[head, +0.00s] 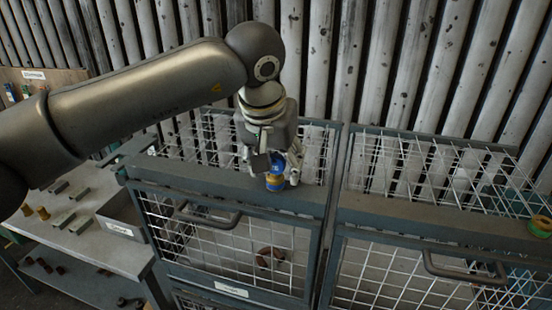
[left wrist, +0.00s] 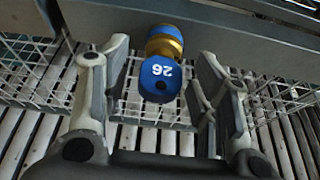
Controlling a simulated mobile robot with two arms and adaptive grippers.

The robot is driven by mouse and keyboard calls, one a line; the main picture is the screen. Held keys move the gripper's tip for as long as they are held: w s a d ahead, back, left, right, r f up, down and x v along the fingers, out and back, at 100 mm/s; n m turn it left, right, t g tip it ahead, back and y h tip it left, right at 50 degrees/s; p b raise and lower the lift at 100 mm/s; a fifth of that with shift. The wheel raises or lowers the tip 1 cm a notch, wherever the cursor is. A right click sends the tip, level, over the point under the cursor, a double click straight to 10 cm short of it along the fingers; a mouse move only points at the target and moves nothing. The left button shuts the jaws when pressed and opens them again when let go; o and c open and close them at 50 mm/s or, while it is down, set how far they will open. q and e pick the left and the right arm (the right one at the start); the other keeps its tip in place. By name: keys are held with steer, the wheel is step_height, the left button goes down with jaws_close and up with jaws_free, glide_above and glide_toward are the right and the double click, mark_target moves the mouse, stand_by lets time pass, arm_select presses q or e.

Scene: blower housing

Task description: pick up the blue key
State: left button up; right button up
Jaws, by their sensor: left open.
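The blue key (head: 279,164) has a blue head with a brass-coloured part below it and is at the top front rail of the left wire cage. My left gripper (head: 272,172) is over the key in the head view. In the left wrist view my left gripper (left wrist: 160,88) has its fingers spread on either side of the key head, with gaps between. The key's lower part is partly hidden. My right gripper is not in view.
The grey cage frame (head: 200,178) with wire mesh doors and handles runs across the front. A green and orange roll (head: 540,226) sits on the right cage. A workbench (head: 110,250) with small parts stands at left. Upright metal slats line the back.

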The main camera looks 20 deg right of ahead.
arm_select(q)
steer(key=c, duration=1)
steer(key=shift+c, duration=0.2)
steer(key=shift+r+b, duration=0.4)
steer(key=shift+b, duration=0.05)
step_height(320, 180, up, 2)
steer(key=shift+b, duration=0.6)
steer(key=s+a+r+b, duration=0.2)
steer(key=a+r, duration=0.3)
steer(key=a, duration=0.1)
steer(key=s+a+r+b, duration=0.2)
steer(key=a+r, duration=0.3)
steer(key=a, duration=0.2)
steer(key=shift+a+b, duration=0.3)
steer(key=shift+b, duration=0.05)
